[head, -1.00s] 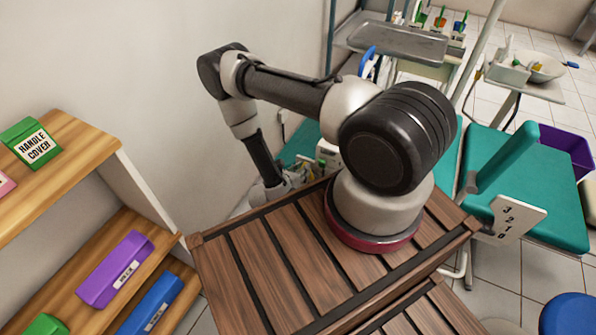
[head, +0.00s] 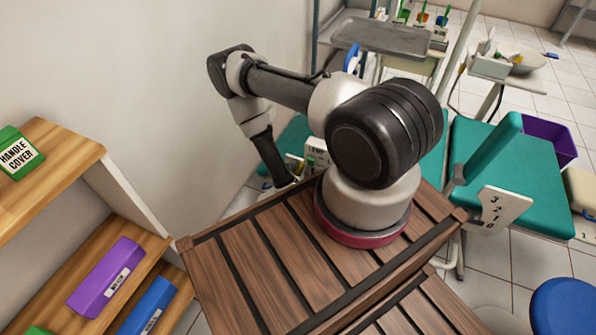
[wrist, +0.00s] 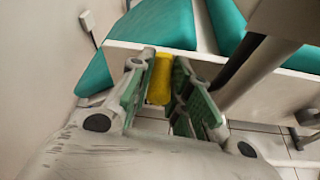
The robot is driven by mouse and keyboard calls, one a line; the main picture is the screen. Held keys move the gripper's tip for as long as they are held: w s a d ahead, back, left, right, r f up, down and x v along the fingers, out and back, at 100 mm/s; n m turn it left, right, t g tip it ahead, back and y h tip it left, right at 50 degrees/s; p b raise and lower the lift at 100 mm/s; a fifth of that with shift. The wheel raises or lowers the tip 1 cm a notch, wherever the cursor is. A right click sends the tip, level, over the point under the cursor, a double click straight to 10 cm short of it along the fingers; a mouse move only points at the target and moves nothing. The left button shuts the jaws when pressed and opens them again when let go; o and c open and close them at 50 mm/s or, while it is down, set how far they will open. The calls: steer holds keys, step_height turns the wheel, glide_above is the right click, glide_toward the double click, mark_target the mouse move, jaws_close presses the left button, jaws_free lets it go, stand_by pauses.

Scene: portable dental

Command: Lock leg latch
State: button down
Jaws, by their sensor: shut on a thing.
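In the wrist view, a yellow grip (wrist: 159,79), which looks like the leg latch, stands between the fingers of my gripper (wrist: 157,88). The green-lined fingers are closed on it, one on each side. The grip lies against the edge of a white panel (wrist: 205,68) under the teal chair pads. Its lower end and the leg joint are hidden by my fingers, so I cannot tell the latch's position.
A teal dental chair (head: 520,195) with a numbered white plate (head: 497,208) stands at the right. A grey metal tray (head: 380,38) is behind it. Wooden shelves (head: 60,165) and a wall are at the left. A dark bar (wrist: 245,70) runs close right of my fingers.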

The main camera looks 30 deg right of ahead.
steer(key=c, duration=1.3)
jaws_free()
steer(key=shift+s, duration=0.1)
steer(key=shift+v, duration=3.7)
